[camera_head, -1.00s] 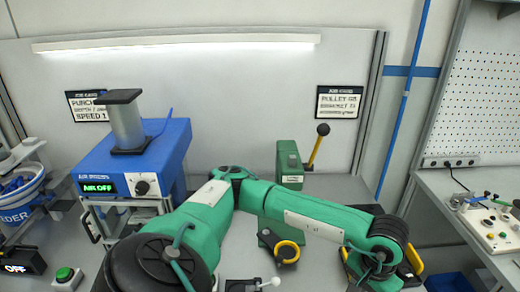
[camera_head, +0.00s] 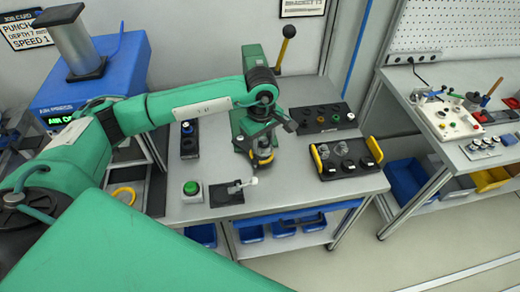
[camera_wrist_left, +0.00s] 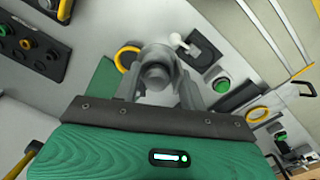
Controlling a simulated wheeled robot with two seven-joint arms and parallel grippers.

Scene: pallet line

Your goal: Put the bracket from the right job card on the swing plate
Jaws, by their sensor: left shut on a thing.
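My left gripper (camera_head: 263,152) is shut on a grey rounded part, which seems to be the bracket; it shows between the fingers in the left wrist view (camera_wrist_left: 157,74). The gripper hangs in front of the green press (camera_head: 257,62), above its foot. A yellow-rimmed round plate there, apparently the swing plate (camera_wrist_left: 127,58), is partly hidden by the gripper. I cannot tell whether the bracket touches it. The right job card (camera_head: 302,8) is cut off at the top edge and only partly readable. My right gripper is not in view.
A tray with yellow handles (camera_head: 318,160) holds several grey and black parts to the right. A dark block with coloured pieces (camera_head: 323,117) lies behind it. A green button (camera_head: 191,187) and a white-knobbed lever on a dark plate (camera_head: 228,195) stand at the front.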

